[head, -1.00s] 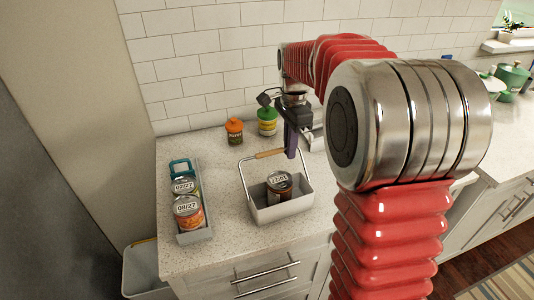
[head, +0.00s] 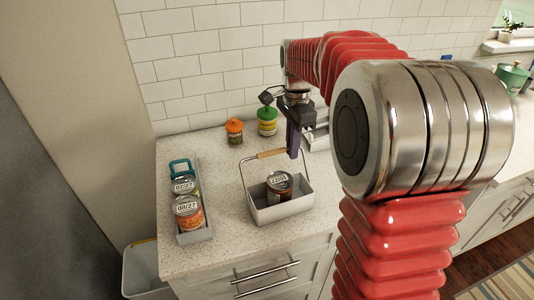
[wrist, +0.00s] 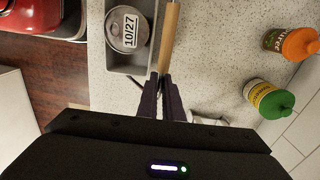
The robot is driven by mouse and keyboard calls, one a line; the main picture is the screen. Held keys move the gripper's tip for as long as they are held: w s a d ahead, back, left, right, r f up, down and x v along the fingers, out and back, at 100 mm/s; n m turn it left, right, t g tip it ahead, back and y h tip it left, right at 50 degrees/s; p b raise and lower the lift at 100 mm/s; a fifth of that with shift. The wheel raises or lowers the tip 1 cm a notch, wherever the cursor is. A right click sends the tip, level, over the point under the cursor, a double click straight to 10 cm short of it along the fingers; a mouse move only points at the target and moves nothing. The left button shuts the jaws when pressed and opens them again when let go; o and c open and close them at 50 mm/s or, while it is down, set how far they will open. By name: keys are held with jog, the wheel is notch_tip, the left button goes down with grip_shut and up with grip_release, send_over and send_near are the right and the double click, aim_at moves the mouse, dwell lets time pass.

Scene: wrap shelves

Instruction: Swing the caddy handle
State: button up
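The caddy (head: 284,213) is a light grey open box on the counter with a can (head: 279,184) inside. Its handle stands up over the box, with a wooden grip bar (head: 271,153) across the top. The wrist view shows the bar (wrist: 170,38) beside the can (wrist: 128,28), whose label reads 10/27. My gripper (head: 293,153) points down at the right end of the bar. In the wrist view its dark purple fingers (wrist: 160,78) are close together at the bar's near end. Whether they clasp the handle or only stand beside it cannot be told.
A grey tray (head: 196,237) with two cans and a teal handle stands left of the caddy. An orange-lidded jar (head: 234,131) and a green-lidded jar (head: 267,121) stand behind, near the tiled wall. Bare counter lies between tray and caddy.

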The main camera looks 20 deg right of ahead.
jog(key=shift+s+r, duration=0.35)
jog(key=shift+s, duration=0.25)
jog(key=shift+s+r, duration=0.1)
jog(key=shift+s+d+r, duration=0.1)
jog(key=shift+s+r, duration=0.2)
jog(key=shift+s, duration=0.4)
jog(key=shift+s+d+r, duration=0.1)
jog(key=shift+s+r, duration=0.15)
jog(key=shift+s, duration=0.4)
jog(key=shift+s, duration=0.2)
jog(key=shift+s+r, duration=0.1)
jog(key=shift+s, duration=0.9)
jog(key=o, duration=0.4)
